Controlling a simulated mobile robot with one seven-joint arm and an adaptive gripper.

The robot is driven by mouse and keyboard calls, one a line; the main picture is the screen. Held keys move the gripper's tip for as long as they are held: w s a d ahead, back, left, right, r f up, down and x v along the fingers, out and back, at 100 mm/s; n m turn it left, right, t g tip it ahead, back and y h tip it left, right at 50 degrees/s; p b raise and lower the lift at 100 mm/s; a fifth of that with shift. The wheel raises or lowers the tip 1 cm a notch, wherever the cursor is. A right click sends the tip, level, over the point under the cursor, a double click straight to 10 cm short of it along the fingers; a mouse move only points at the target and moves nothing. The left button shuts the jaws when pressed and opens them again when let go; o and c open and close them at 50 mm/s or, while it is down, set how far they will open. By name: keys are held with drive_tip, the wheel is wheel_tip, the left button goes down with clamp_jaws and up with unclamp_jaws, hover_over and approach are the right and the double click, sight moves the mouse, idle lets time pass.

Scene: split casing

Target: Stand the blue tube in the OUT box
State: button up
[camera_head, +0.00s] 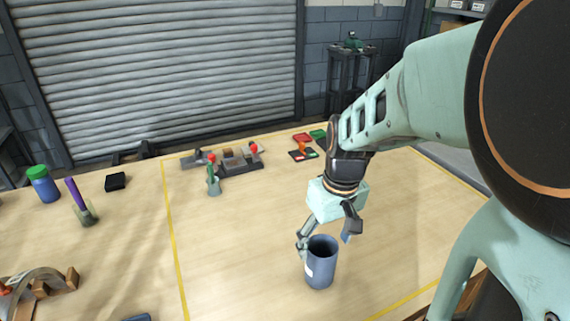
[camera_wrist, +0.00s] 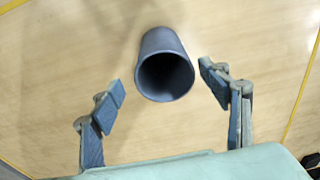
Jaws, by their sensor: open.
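The blue tube (camera_head: 320,268) is a dark grey-blue hollow cylinder with a white label. It stands upright on the table, its open mouth facing up. My gripper (camera_head: 326,240) is open just above and around its rim. In the wrist view the tube (camera_wrist: 165,70) shows between the two spread fingers (camera_wrist: 161,80), with a gap on each side. Nothing is held. No OUT lettering can be read in either view. A yellow line (camera_head: 170,215) marks off the part of the table where the tube stands.
Behind are a grey fixture with red knobs (camera_head: 236,163), a small green-grey holder (camera_head: 213,186) and red and green parts (camera_head: 303,148). At left stand a green-lidded blue jar (camera_head: 44,186) and a purple marker (camera_head: 76,194) in a cup.

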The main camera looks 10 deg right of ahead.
drive_tip(key=shift+w+a+f, duration=0.1)
drive_tip(key=shift+a+f, duration=0.1)
drive_tip(key=shift+f, duration=1.55)
drive_tip(key=shift+w+a+f, duration=0.1)
drive_tip(key=shift+a+f, duration=0.1)
drive_tip(key=shift+f, duration=1.5)
drive_tip(key=shift+c, duration=0.7)
drive_tip(key=c, duration=1.3)
drive_tip(key=shift+r, duration=0.15)
